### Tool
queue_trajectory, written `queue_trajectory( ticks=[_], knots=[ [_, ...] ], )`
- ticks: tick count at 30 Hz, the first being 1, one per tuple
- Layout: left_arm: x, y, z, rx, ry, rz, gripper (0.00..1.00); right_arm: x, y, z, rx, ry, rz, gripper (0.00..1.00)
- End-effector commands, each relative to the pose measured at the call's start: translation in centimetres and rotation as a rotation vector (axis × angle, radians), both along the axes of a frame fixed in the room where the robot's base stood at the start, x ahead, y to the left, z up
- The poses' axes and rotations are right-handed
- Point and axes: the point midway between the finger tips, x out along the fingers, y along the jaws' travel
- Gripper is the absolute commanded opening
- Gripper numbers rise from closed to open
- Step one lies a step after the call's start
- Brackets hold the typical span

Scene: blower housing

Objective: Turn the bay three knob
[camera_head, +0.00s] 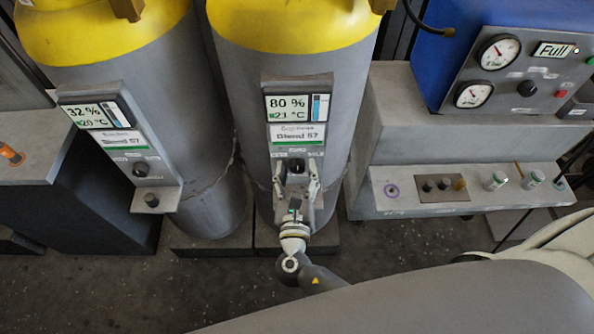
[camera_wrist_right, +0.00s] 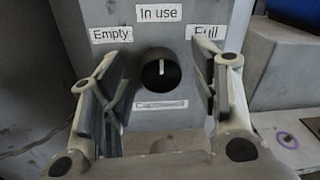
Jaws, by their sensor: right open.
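A round black knob (camera_wrist_right: 160,73) with a white pointer line sits on a grey panel in the right wrist view. Its pointer stands upright, toward the "In use" label (camera_wrist_right: 159,13). "Empty" (camera_wrist_right: 111,34) is at its upper left and "Full" (camera_wrist_right: 208,31) at its upper right. My right gripper (camera_head: 297,173) is open in front of the panel on the "Blend 57" cylinder (camera_head: 236,110). In the wrist view its fingers stand on either side of the knob, apart from it. I can read no bay number. My left gripper is not in view.
A grey bench (camera_head: 385,125) at right carries a blue gauge unit (camera_head: 447,55) and several small items. Dark speckled floor shows in front.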

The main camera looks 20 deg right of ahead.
Motion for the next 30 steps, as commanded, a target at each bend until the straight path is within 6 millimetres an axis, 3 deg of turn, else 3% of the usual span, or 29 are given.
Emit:
queue_trajectory(
  ticks=[7, 17, 30],
  knots=[
    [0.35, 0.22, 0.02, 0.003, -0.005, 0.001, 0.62, 0.02, -0.01, -0.04, 0.000, 0.001, 0.000, 0.53],
    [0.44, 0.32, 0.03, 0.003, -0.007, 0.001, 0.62, -0.01, 0.01, -0.03, 0.001, 0.001, 0.000, 0.11],
    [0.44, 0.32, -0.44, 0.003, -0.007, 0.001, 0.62, -0.03, -0.02, -0.10, 0.098, -0.027, 0.000, 0.10]
  ],
)
